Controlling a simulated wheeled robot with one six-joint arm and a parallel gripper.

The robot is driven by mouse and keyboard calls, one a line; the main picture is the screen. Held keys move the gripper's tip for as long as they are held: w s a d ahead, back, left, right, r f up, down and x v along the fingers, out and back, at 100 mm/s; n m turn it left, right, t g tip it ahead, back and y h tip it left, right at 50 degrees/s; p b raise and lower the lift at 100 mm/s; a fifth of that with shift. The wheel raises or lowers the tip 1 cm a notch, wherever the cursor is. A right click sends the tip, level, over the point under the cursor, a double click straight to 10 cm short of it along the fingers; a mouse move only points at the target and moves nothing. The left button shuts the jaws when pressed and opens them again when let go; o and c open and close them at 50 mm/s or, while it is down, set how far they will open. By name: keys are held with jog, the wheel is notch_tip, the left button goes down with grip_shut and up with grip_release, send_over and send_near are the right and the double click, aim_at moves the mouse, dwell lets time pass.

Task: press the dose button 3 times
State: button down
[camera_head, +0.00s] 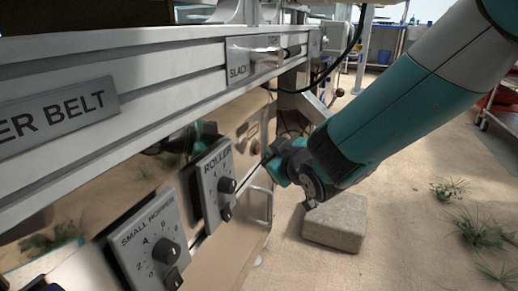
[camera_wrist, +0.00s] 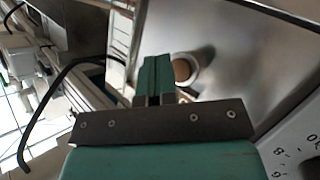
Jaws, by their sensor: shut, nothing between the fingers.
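A round brown button (camera_wrist: 182,69) in a pale ring sits on a shiny steel panel in the wrist view. No lettering on it is readable, but it appears to be the dose button. In the head view it is a small brown knob (camera_head: 255,147) on the panel beyond the ROLLER plate. My gripper (camera_wrist: 158,60) is shut and empty, with its teal fingertips just left of the button in the wrist view, partly covering its edge. In the head view my gripper (camera_head: 267,158) is close to the panel beside the button. I cannot tell whether it touches.
The ROLLER plate (camera_head: 216,185) and the SMALL HOPPER plate (camera_head: 148,245) carry black knobs on the near panel. A metal handle (camera_head: 262,205) sticks out below the button. A stone block (camera_head: 335,222) lies on the sandy floor under my arm. A black cable (camera_wrist: 60,90) loops at the left.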

jog(key=d, duration=0.1)
jog(key=s+d, duration=0.1)
jog(key=d, duration=0.1)
jog(key=s+d, duration=0.1)
jog(key=shift+d+p, duration=0.3)
jog(key=shift+p, duration=0.05)
jog(key=shift+d, duration=0.1)
dwell(2.6)
